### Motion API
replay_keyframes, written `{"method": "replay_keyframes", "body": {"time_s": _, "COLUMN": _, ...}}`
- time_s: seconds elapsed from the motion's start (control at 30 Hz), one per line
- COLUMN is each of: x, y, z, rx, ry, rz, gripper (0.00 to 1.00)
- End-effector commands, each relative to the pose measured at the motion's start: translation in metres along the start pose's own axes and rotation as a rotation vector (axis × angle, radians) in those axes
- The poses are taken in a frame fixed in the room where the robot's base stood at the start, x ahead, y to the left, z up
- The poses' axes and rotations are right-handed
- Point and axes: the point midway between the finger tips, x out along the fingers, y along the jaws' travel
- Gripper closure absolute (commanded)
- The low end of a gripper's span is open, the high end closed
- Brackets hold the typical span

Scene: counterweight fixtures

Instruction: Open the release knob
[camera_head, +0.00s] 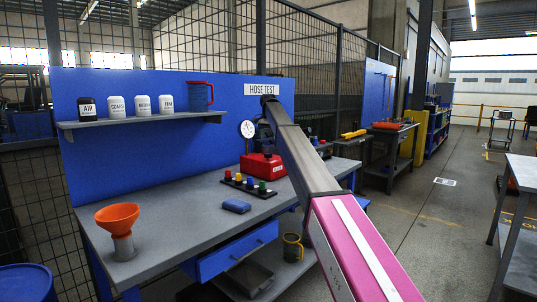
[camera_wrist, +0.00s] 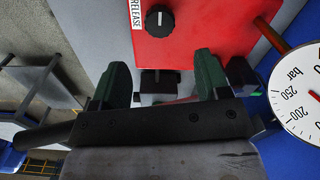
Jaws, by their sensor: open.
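The release knob (camera_wrist: 159,19) is a round black dial with a white pointer mark, on the face of a red box (camera_wrist: 205,30). A white label reading RELEASE (camera_wrist: 136,10) is beside it. My gripper (camera_wrist: 158,82) has its two green-tipped fingers apart with nothing held between them. In the wrist view the fingers are below the knob in the picture and do not touch it. In the head view the red box (camera_head: 258,166) stands on the grey bench (camera_head: 190,215), partly behind my arm. I cannot make out the knob there.
A pressure gauge (camera_wrist: 303,95) is close to the right of my gripper; it also shows in the head view (camera_head: 248,128). A strip of coloured knobs (camera_head: 247,184), a blue block (camera_head: 236,206) and an orange funnel (camera_head: 118,220) are on the bench. A shelf (camera_head: 150,120) hangs above.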

Motion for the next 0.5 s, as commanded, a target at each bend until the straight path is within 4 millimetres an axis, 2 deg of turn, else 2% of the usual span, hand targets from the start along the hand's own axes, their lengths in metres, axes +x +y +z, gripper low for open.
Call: {"method": "replay_keyframes", "body": {"time_s": 0.5, "x": 0.084, "y": 0.001, "z": 0.001, "rx": 0.000, "ry": -0.001, "rz": 0.001, "gripper": 0.31}}
